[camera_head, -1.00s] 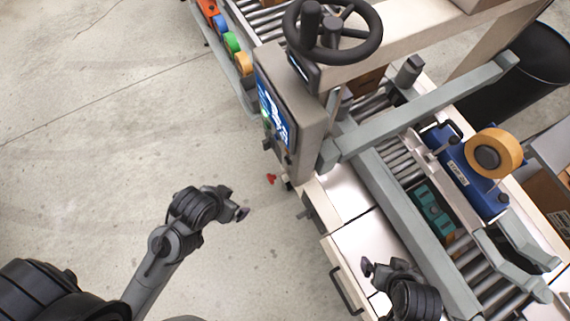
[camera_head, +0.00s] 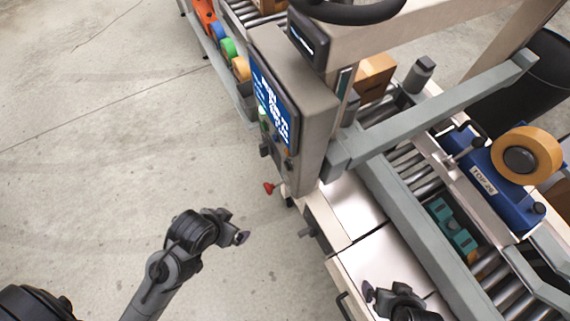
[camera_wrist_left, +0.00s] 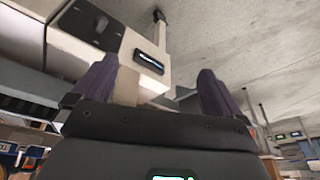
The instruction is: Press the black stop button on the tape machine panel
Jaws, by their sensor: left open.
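The tape machine panel is a grey box (camera_head: 310,125) with a lit blue screen (camera_head: 271,98) on its left-facing side. Small controls sit below the screen: a green one (camera_head: 264,126), and dark ones (camera_head: 265,150) seen at a steep angle. I cannot tell for sure which is the black stop button. My left gripper (camera_head: 236,226) is open and empty, below and left of the panel, clear of it. Its two spread fingers (camera_wrist_left: 155,95) show in the left wrist view, with no button visible between them. My right gripper (camera_head: 384,291) looks open and empty over the white table part.
A red knob (camera_head: 269,188) sticks out below the panel. A grey crossbar (camera_head: 440,105) spans the roller conveyor, beside a blue tape head (camera_head: 490,185) with a tan roll (camera_head: 527,163). Coloured rolls (camera_head: 228,48) line a shelf behind. The floor left of the panel is clear.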

